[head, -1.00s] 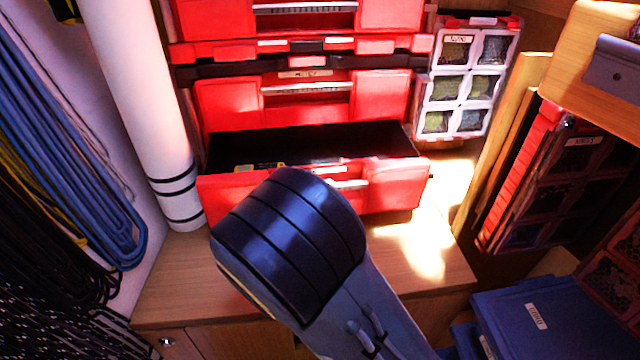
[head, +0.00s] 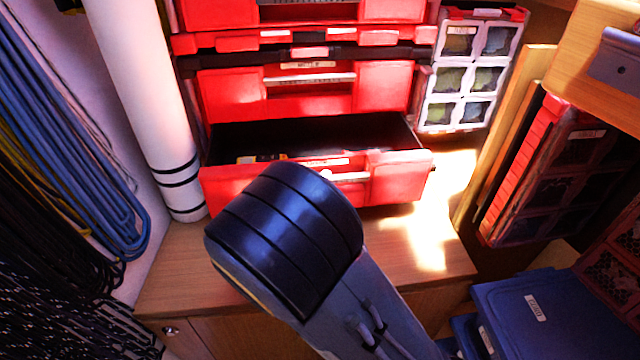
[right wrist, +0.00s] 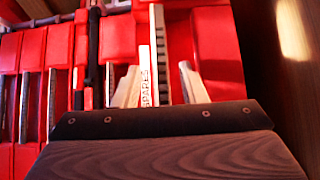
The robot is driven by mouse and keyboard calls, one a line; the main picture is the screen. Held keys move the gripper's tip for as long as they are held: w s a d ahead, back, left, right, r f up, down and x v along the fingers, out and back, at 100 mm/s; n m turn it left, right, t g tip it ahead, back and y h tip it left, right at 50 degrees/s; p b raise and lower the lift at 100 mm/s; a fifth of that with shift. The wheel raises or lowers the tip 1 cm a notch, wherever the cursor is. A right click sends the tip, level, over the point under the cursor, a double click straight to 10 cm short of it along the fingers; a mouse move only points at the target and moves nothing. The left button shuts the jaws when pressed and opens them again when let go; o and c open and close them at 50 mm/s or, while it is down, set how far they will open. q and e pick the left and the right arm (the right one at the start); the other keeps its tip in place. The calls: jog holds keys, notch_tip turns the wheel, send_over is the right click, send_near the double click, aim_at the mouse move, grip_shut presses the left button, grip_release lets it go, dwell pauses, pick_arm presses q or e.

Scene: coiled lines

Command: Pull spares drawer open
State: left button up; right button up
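The spares drawer is the lowest red drawer (head: 400,178) of the stack in the head view. It stands open, with its dark inside (head: 330,138) showing and a small yellow-and-black item near its left end. In the right wrist view its label reads SPARES (right wrist: 147,88), beside a pale bar handle (right wrist: 158,40). My right gripper (right wrist: 160,85) has its fingers apart, one on each side of the label and handle; I see a gap on both sides. In the head view my right arm hides the gripper and part of the drawer front. My left gripper is out of view.
More red drawers (head: 385,88) are stacked above. A white tube (head: 150,100) stands close at the left, with hanging coiled lines (head: 70,150) beyond it. A clear-fronted organiser (head: 465,70) is at the right. Wooden top (head: 420,235) is bare in front; blue boxes (head: 545,310) lie lower right.

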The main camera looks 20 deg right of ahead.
jog(key=p+v, duration=0.1)
jog(key=v, duration=0.5)
jog(key=shift+a, duration=0.35)
jog(key=shift+s, duration=0.1)
